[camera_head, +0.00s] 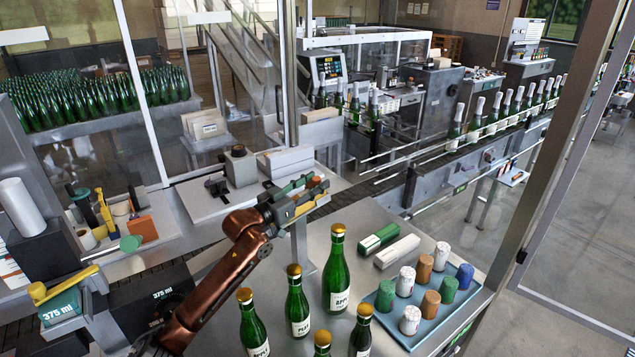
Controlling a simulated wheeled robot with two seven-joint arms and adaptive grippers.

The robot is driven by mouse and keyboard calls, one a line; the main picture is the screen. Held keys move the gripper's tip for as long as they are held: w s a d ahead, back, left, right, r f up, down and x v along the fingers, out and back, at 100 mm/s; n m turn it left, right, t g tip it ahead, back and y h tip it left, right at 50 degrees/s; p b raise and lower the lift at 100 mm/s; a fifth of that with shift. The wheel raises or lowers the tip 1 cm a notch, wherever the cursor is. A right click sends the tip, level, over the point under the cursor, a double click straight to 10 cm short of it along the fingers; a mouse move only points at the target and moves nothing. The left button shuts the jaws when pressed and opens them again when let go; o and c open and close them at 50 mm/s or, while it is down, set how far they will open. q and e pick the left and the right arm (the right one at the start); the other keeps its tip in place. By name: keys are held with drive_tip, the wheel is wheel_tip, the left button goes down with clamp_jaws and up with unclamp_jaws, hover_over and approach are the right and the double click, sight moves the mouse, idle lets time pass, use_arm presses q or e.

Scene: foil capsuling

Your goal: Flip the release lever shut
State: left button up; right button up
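My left gripper (318,192) is at the end of my copper-coloured arm, at the front edge of the machine's pale ledge. A small green bar (296,185) with an orange end shows right at its fingers. I cannot tell whether this bar is the release lever or whether the fingers touch it. The gap between the fingers is too small to read. A yellow-handled block marked 375 ml (62,302) stands at the left. My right gripper is not in view.
Several gold-topped green bottles (338,275) stand on the front table. A blue tray (452,312) of coloured capsules is to their right, with a green box (379,238) and white box (397,251) behind. A glass guard's post (291,75) rises behind the gripper.

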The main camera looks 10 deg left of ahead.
use_arm(q)
drive_tip(key=v, duration=1.1)
drive_tip(key=shift+w, duration=0.1)
